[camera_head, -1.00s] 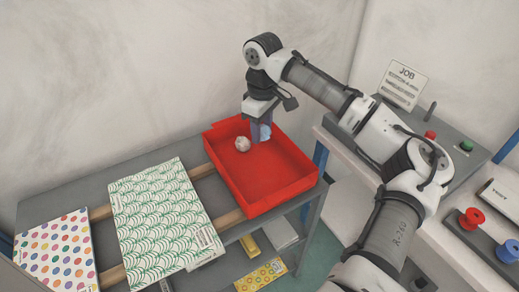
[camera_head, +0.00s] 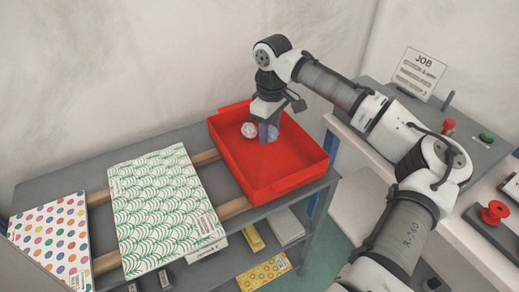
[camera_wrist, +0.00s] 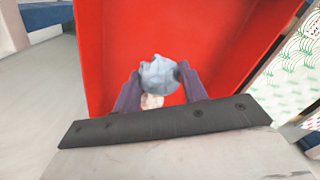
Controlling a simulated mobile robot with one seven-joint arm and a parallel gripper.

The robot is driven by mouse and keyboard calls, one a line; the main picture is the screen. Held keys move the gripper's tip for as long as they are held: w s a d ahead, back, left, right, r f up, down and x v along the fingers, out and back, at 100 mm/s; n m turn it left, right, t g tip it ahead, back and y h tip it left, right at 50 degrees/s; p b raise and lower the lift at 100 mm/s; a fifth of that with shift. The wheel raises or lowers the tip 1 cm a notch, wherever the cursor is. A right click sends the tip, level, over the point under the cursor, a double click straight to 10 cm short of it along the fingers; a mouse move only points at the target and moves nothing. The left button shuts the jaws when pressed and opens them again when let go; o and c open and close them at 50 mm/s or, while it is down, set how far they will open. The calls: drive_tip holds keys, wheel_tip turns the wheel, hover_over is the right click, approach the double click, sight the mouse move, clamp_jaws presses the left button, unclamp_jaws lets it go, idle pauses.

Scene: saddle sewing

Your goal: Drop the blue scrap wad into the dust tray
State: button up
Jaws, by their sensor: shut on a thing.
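The blue scrap wad (camera_wrist: 158,73) is a crumpled pale blue ball between the two dark fingertips of my gripper (camera_wrist: 161,79) in the wrist view. My gripper is shut on it. In the head view my gripper (camera_head: 268,131) points down inside the outline of the red dust tray (camera_head: 285,186), with the blue wad partly hidden at the fingers. The tray is a shallow open red box with raised walls. I cannot tell how far the wad is above its floor.
A whitish crumpled wad (camera_head: 249,130) lies in the tray, left of my gripper. Left of the tray are a green-patterned sheet (camera_head: 160,205) and a dotted sheet (camera_head: 52,238). A side bench with a red spool (camera_head: 494,212) and a job card (camera_head: 419,74) stands at the right.

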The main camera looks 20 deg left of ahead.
drive_tip(key=o, duration=1)
drive_tip(key=shift+o, duration=0.2)
wheel_tip(320, 180, up, 14)
drive_tip(key=shift+b, duration=0.45)
drive_tip(key=shift+w+f, duration=0.1)
